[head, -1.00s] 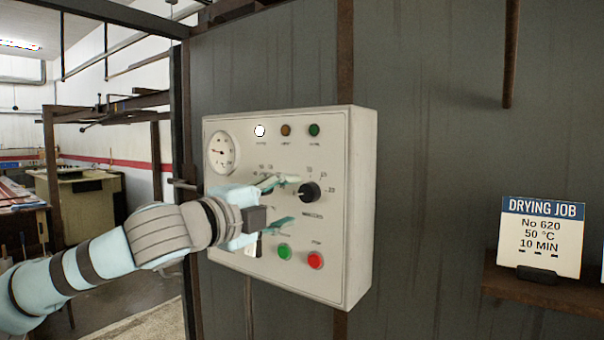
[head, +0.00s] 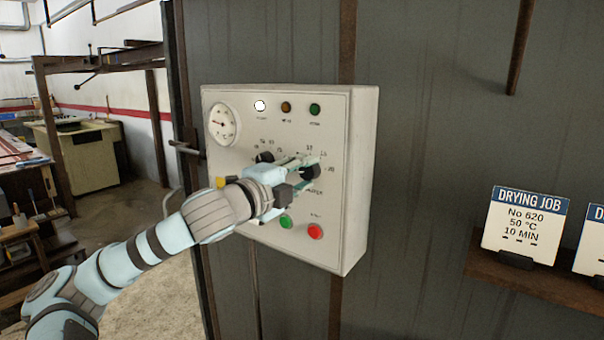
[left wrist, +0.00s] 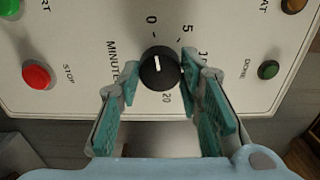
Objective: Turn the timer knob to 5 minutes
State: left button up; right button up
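The timer knob (head: 310,172) is a round black dial on the white control box (head: 300,255). In the left wrist view the knob (left wrist: 160,68) shows a white mark pointing up close to the 0; the 5 is up and right of it, the 20 below. My left gripper (head: 308,166) is at the knob. In the left wrist view its teal fingertips (left wrist: 160,72) stand apart, one on each side of the knob. Whether the pads touch it I cannot tell. In the head view the fingers partly cover the knob. My right gripper is not in view.
Another black knob (head: 265,157) sits left of the timer knob. A green button (head: 286,221) and a red button (head: 315,231) are below, a gauge (head: 223,125) and lamps above. A card reading 10 MIN (head: 522,228) stands on a shelf (head: 500,268) at right.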

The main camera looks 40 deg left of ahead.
pick_arm(q)
jog(key=shift+c, duration=1)
jog(key=shift+m, duration=0.3)
jog(key=m+p, duration=0.1)
jog(key=m, duration=0.7)
jog(key=shift+b, duration=0.3)
jog(key=o, duration=1.2)
jog(key=shift+c, duration=0.2)
jog(key=shift+r, duration=0.1)
